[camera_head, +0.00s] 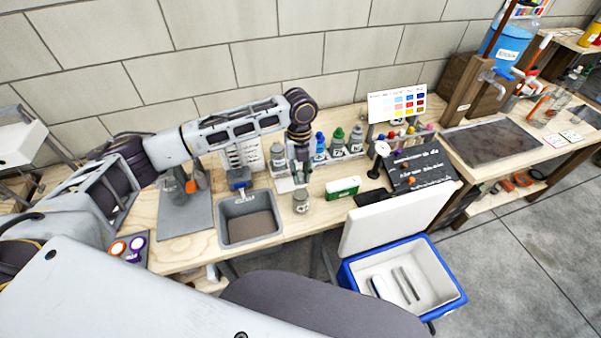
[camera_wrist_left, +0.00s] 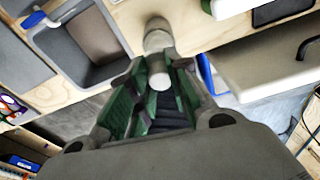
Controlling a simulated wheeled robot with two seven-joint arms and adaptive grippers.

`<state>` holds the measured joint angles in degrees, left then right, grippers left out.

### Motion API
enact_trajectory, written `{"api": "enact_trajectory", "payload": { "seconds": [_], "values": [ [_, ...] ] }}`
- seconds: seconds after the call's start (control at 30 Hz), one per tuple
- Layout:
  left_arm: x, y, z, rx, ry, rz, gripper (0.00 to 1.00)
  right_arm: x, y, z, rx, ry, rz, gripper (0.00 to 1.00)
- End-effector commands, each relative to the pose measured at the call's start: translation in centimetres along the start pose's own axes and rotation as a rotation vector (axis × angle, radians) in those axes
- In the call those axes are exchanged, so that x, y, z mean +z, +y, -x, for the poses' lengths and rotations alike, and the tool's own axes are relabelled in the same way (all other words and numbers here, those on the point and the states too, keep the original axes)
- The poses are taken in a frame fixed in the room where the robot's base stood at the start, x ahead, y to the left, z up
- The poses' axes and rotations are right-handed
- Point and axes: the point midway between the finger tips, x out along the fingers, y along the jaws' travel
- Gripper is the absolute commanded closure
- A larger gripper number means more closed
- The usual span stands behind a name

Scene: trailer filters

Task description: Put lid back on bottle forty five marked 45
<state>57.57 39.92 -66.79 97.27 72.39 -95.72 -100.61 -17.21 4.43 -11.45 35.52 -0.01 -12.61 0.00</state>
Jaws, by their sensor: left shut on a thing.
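A small grey-beige bottle (camera_head: 301,203) stands upright near the table's front edge, right of the sink. Its label is too small to read surely in the head view. My left gripper (camera_head: 300,182) points down just above it. In the left wrist view, the green-padded fingers of my left gripper (camera_wrist_left: 152,88) are shut on a pale round lid (camera_wrist_left: 158,79). The bottle (camera_wrist_left: 157,40) shows just beyond the lid, in line with it. I cannot tell whether lid and bottle touch. My right gripper is not in view.
Several capped bottles stand in a row behind, including a blue-capped one (camera_head: 320,150) and a green-capped one (camera_head: 338,145). A grey sink (camera_head: 222,238) lies left, and a green-and-white box (camera_head: 343,188) lies right. An open blue cooler (camera_head: 352,283) stands in front.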

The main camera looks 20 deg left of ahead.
Motion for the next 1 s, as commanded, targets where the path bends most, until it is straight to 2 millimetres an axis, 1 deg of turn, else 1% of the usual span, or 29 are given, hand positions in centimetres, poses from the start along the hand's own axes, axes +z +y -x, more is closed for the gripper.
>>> {"api": "enact_trajectory", "payload": {
  "seconds": [0.03, 0.37, 0.7, 1.0],
  "values": [
    [0.1, 0.0, -0.5, 0.0, -0.001, 0.0, 0.9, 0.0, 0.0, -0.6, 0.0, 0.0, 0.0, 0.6],
    [0.2, 0.0, -2.1, 0.0, 0.0, 0.0, 0.9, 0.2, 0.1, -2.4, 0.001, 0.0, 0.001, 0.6],
    [0.4, -0.1, -3.6, 0.0, 0.001, -0.001, 0.9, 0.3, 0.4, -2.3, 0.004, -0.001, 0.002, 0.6],
    [0.5, -0.1, -4.1, 0.0, 0.001, 0.0, 0.9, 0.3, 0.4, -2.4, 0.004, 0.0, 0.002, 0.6]
  ]
}}
